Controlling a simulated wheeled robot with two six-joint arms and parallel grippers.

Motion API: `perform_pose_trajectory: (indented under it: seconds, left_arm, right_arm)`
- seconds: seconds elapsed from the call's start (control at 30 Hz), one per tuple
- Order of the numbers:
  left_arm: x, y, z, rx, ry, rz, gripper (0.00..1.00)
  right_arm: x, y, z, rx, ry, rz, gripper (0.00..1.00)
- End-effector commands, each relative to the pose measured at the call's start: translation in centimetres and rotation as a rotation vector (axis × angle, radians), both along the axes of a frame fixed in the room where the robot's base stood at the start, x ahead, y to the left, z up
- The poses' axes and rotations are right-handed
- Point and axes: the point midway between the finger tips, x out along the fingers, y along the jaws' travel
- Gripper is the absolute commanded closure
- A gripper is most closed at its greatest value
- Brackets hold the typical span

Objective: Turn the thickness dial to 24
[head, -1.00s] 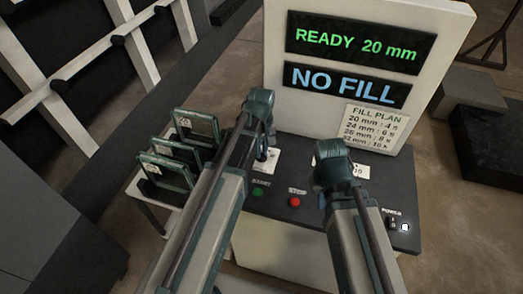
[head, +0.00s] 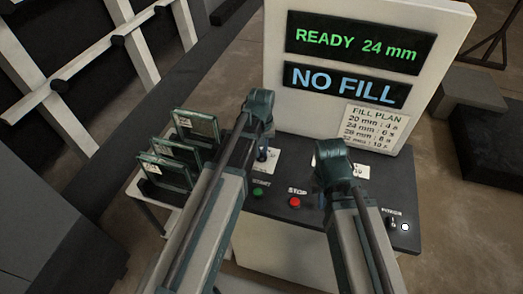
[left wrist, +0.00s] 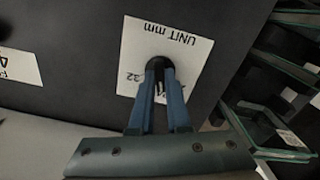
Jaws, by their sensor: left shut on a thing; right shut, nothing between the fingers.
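In the head view my left gripper (head: 262,148) reaches down to the white dial label (head: 268,161). The upper display (head: 361,43) reads "READY 24 mm". My right gripper (head: 331,165) is over the right part of the panel, shut and empty; its fingertips are mostly hidden.
The lower display (head: 346,85) reads "NO FILL", above a fill plan card (head: 375,129). A green button (head: 257,192), a red STOP button (head: 294,202) and a power switch (head: 398,226) lie on the panel. Framed glass panes (head: 175,160) stand left of my left arm.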

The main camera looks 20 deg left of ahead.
Motion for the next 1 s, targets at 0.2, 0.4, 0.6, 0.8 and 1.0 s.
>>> perform_pose_trajectory:
  seconds: [0.2,0.4,0.6,0.8,1.0]
  left_arm:
    - [0.0,0.0,0.0,0.000,0.000,0.001,0.81]
    - [0.0,0.0,0.0,0.000,0.000,0.001,0.55]
    - [0.0,0.0,0.0,0.000,0.000,0.001,0.55]
    - [0.0,0.0,0.5,0.000,0.000,0.001,0.55]
    - [0.0,0.0,2.2,0.000,0.000,0.001,0.55]
  right_arm:
    - [0.0,0.0,0.0,0.000,0.000,0.000,1.00]
    - [0.0,0.0,0.0,0.000,0.000,0.000,1.00]
    - [0.0,0.0,0.0,0.000,0.000,0.000,1.00]
    - [0.0,0.0,0.5,0.000,0.000,0.000,1.00]
    - [0.0,0.0,2.2,0.000,0.000,0.001,1.00]
